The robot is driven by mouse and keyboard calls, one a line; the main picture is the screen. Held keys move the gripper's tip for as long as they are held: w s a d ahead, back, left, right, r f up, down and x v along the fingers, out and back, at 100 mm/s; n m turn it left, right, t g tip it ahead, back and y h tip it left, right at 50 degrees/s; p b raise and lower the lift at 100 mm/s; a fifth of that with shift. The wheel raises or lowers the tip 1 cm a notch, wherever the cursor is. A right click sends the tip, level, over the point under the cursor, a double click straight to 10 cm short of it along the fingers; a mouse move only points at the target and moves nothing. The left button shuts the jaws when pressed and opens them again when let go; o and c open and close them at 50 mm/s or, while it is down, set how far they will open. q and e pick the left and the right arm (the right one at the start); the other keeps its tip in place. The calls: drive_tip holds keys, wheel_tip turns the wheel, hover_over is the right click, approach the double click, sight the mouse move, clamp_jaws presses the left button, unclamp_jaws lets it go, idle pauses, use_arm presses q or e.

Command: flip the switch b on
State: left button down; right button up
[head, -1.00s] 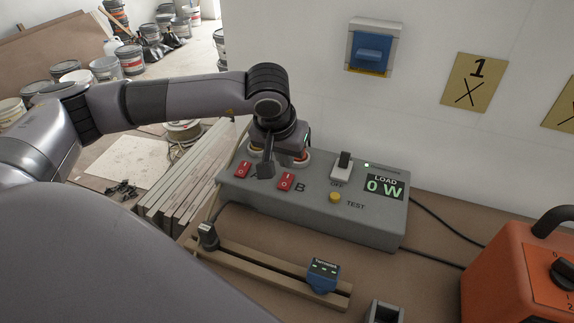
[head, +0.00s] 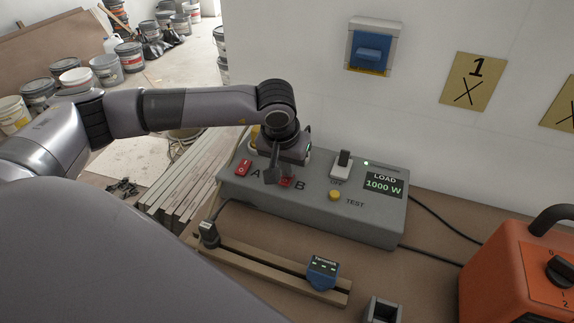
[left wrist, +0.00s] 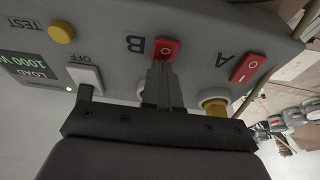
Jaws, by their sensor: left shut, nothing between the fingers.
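The grey switch box (head: 316,226) stands on the table by the wall. Red rocker switch B (head: 287,182) is mostly covered by my left gripper (head: 271,180) in the head view. In the left wrist view switch B (left wrist: 167,46) shows just past the fingertips (left wrist: 160,64), which are shut, empty, and at or very near its edge. Red rocker switch A (head: 244,167) is beside it, also seen in the left wrist view (left wrist: 248,68). The display (head: 384,185) reads LOAD 1000 W. My right gripper is not in view.
A white lever marked OFF (head: 341,164) and a yellow TEST button (head: 335,195) are on the box. A wooden rail (head: 270,268) with a blue device (head: 322,273) lies in front. An orange machine (head: 520,265) stands at the right.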

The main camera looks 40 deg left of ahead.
sight(284, 185)
use_arm(q)
drive_tip(key=shift+s+f, duration=0.3)
drive_tip(key=shift+s+d, duration=0.1)
drive_tip(key=shift+s, duration=0.05)
drive_tip(key=shift+s+d, duration=0.15)
drive_tip(key=shift+s, duration=0.45)
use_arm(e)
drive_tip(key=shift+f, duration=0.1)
use_arm(q)
drive_tip(key=p+v, duration=0.2)
drive_tip(key=v, duration=0.1)
drive_tip(key=w+v, duration=0.1)
drive_tip(key=v, duration=0.1)
drive_tip(key=shift+r+p, duration=0.15)
drive_tip(key=shift+p, duration=0.25)
drive_tip(key=shift+s+r+b, duration=0.6)
drive_tip(key=v, duration=0.7)
drive_tip(key=shift+s+r+b, duration=0.25)
drive_tip(key=shift+s+b, duration=0.1)
drive_tip(key=shift+b, duration=0.05)
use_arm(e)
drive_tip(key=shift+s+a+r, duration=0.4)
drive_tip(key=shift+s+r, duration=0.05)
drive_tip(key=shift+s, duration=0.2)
use_arm(q)
drive_tip(key=shift+d, duration=0.1)
